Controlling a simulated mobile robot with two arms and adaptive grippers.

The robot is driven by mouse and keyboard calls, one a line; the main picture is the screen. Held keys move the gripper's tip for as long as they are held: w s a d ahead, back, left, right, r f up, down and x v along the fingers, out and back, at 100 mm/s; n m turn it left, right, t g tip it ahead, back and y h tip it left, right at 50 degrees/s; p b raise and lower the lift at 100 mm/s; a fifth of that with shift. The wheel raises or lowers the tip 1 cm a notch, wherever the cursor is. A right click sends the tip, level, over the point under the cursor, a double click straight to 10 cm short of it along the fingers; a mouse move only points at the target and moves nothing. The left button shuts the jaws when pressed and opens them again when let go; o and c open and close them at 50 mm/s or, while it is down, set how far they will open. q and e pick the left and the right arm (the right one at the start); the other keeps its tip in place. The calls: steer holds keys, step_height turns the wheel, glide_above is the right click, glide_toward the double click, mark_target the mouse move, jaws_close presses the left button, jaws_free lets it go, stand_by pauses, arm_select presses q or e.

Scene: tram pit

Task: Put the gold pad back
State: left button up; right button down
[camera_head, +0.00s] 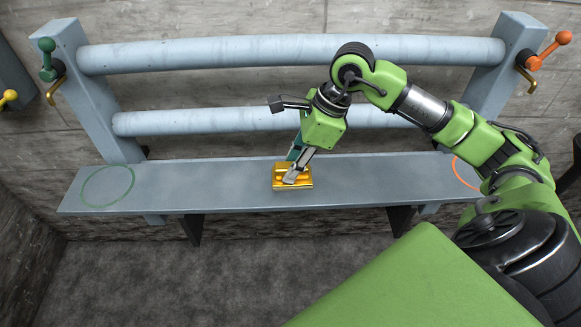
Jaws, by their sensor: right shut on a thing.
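The gold pad (303,182) is a small shiny block with a raised handle, in the middle of the grey-blue shelf (230,183). My right gripper (290,178) reaches down from above and is shut on the pad's handle. The fingers hide part of the handle. The pad is at the shelf's surface; I cannot tell if it is resting or slightly lifted. My left gripper does not show.
A green ring (108,186) marks the shelf's left end and an orange ring (459,172) its right end, partly behind my arm. Two horizontal pipes (290,52) run behind. A green lever (47,60), an orange lever (549,52) and a yellow lever (8,97) stand at the sides.

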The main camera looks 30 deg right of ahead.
steer(key=w+d+f, duration=0.1)
steer(key=w+f, duration=0.1)
steer(key=w+d+f+p, duration=0.1)
steer(key=w+f, duration=0.1)
steer(key=w+d+f, duration=0.2)
steer(key=shift+w+f+p, duration=0.25)
steer(key=shift+f+p, duration=0.05)
steer(key=f, duration=0.1)
steer(key=f+p, duration=0.1)
steer(key=f, duration=0.1)
steer(key=shift+w+d, duration=0.2)
steer(key=shift+w, duration=0.1)
steer(key=shift+f, duration=0.25)
steer(key=shift+f, duration=0.25)
steer(key=c, duration=1.8)
jaws_free()
steer(key=shift+r, duration=0.1)
